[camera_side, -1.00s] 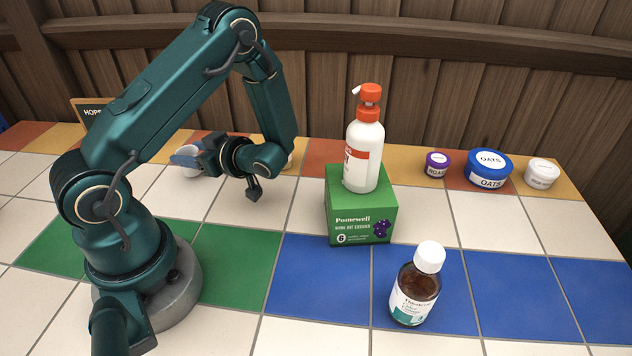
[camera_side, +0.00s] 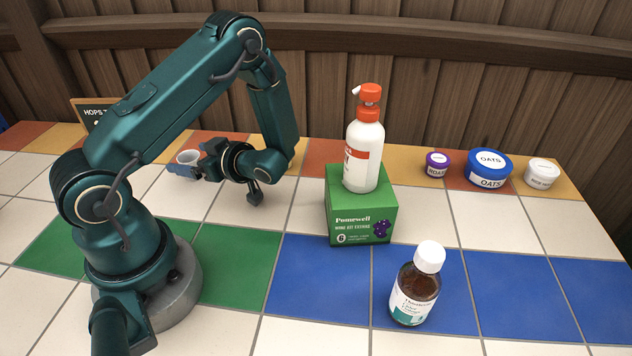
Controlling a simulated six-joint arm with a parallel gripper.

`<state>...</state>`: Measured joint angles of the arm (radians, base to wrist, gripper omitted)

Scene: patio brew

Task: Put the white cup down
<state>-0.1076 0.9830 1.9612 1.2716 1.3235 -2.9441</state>
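The white cup (camera_side: 187,156) is at the back left, at the end of my arm. Its rim shows above my fingers and it looks about upright. My gripper (camera_side: 187,169), with blue-grey fingers, reaches left and appears shut on the cup. The fingers hide the lower part of the cup, so I cannot tell whether its base touches the tiles.
A green box (camera_side: 345,215) carries a white pump bottle (camera_side: 364,155) right of my arm. A brown bottle (camera_side: 415,288) stands in front. A purple jar (camera_side: 437,165), a blue oats tub (camera_side: 489,171) and a white jar (camera_side: 542,174) stand back right. A sign (camera_side: 92,113) stands behind my arm.

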